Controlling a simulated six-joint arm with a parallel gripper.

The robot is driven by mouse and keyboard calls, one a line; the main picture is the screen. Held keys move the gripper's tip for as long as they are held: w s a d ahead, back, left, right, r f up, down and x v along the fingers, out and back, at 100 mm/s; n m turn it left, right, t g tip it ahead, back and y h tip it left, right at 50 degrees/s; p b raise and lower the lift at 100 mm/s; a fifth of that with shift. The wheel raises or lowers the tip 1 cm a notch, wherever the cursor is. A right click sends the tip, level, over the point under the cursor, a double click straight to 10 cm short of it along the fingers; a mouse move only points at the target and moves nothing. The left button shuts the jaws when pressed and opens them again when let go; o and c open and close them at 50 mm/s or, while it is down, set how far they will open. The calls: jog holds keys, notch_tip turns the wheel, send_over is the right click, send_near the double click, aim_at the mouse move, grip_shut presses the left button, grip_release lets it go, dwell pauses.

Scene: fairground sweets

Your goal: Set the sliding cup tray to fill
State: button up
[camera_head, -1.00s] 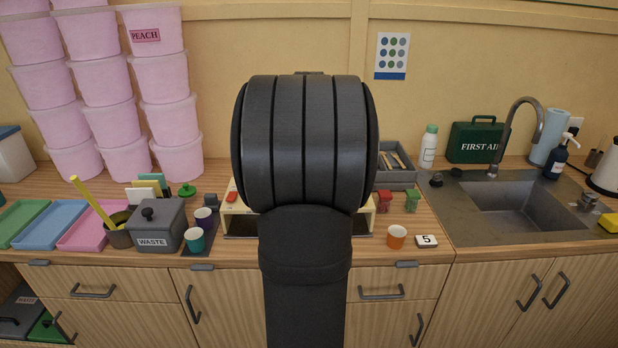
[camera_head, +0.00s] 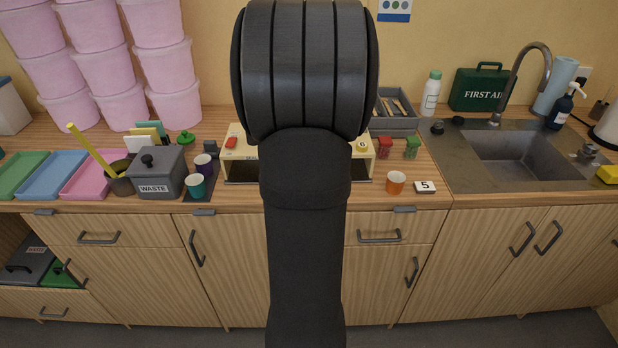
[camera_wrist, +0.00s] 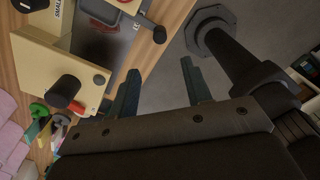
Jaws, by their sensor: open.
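A cream machine (camera_head: 236,158) stands on the counter, with its middle hidden behind my arm. A dark strip (camera_head: 243,182) runs along its base below a dark opening; I cannot tell whether this strip is the sliding cup tray or how it is set. In the wrist view the cream machine (camera_wrist: 52,60) fills the upper left, with dark knobs and a partly cut-off label reading "SMALL". A grey recess (camera_wrist: 103,32) shows beside it. My gripper (camera_wrist: 160,66) is open, with nothing between its fingers, apart from the machine. It is hidden in the head view.
An orange cup (camera_head: 395,182) and a "5" card (camera_head: 425,187) stand right of the machine. A teal cup (camera_head: 196,186), a purple cup (camera_head: 203,164) and a grey waste bin (camera_head: 163,173) stand left. A sink (camera_head: 512,155) is farther right.

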notch_tip(320, 180, down, 14)
jog(key=shift+r, duration=0.15)
jog(key=shift+c, duration=0.3)
